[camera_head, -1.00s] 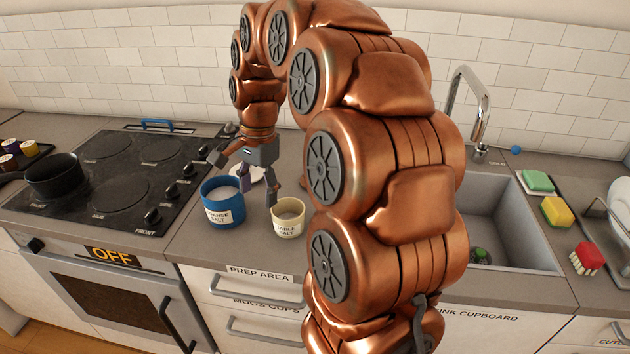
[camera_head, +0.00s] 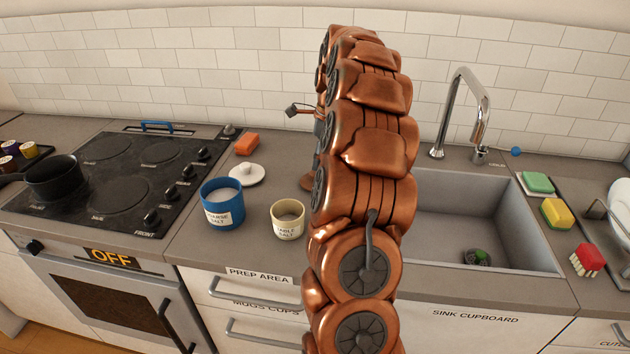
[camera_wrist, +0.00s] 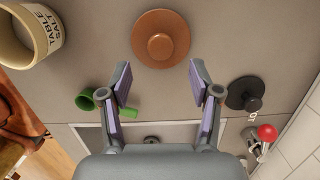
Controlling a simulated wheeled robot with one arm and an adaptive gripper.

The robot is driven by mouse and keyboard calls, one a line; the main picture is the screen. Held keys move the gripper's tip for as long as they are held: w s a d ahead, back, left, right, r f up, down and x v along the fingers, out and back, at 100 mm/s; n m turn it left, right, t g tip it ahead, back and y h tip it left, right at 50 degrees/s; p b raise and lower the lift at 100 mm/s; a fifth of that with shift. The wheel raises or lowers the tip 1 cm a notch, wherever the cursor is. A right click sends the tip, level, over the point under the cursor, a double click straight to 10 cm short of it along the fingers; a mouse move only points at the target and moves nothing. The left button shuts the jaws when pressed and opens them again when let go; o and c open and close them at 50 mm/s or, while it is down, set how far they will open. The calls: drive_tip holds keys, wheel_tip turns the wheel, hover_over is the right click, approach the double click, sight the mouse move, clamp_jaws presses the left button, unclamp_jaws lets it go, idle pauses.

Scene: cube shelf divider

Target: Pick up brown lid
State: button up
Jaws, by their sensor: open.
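The brown lid (camera_wrist: 175,27) is a round disc with a raised knob. It lies on the grey counter at the top middle of the wrist view. In the head view only a sliver of the brown lid (camera_head: 306,183) shows beside my arm. My gripper (camera_wrist: 160,76) is open and empty, its two fingers spread wide apart. In the wrist view the lid appears just beyond the fingertips, in line with the gap between them. In the head view my gripper is mostly hidden behind my arm, with one finger showing.
The table salt pot (camera_head: 287,220) stands left of my arm, with the blue coarse salt pot (camera_head: 222,204), white lid (camera_head: 246,174) and orange block (camera_head: 247,144) nearby. The sink (camera_head: 480,215) and tap (camera_head: 470,110) are to the right, the stove (camera_head: 120,180) to the left.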

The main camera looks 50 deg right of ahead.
sight(315, 173)
drive_tip(key=shift+w+a+f+p, duration=0.2)
drive_tip(key=shift+f+p, duration=0.15)
drive_tip(key=shift+f, duration=0.65)
drive_tip(key=shift+w+a+f+p, duration=0.1)
drive_tip(key=shift+w+f+p, duration=0.15)
drive_tip(key=shift+f, duration=0.7)
drive_tip(key=shift+w+a+f+p, duration=0.15)
drive_tip(key=shift+f+p, duration=0.25)
drive_tip(key=shift+f, duration=0.6)
clamp_jaws()
